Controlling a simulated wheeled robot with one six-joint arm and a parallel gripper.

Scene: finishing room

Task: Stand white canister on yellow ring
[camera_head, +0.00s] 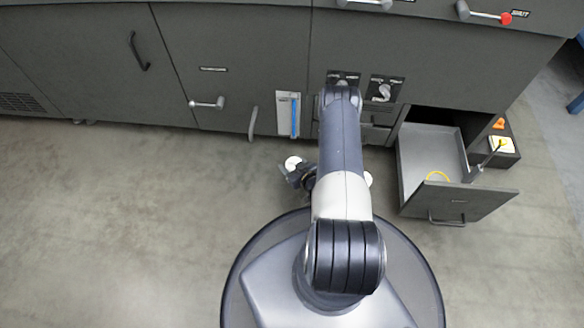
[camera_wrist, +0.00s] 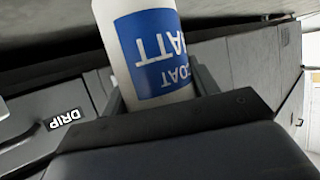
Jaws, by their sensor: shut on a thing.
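The white canister (camera_wrist: 152,50) fills the middle of the wrist view, with a blue label whose lettering appears upside down. My gripper (camera_wrist: 160,92) is shut on it, one finger on each side. In the head view my gripper (camera_head: 303,178) is low in front of the cabinets, partly hidden by my arm; a round white end beside it looks like the canister. The yellow ring (camera_head: 438,176) lies inside the open drawer at the right, partly hidden by the drawer's front. The gripper is to the left of the drawer and apart from it.
The open grey drawer (camera_head: 413,160) juts out from the dark cabinets, its front panel (camera_head: 460,203) facing the floor space. A small dark box (camera_head: 507,160) with a yellow-and-white item stands right of it. Cabinet handles (camera_head: 208,103) stick out. The floor (camera_head: 120,220) at left is clear.

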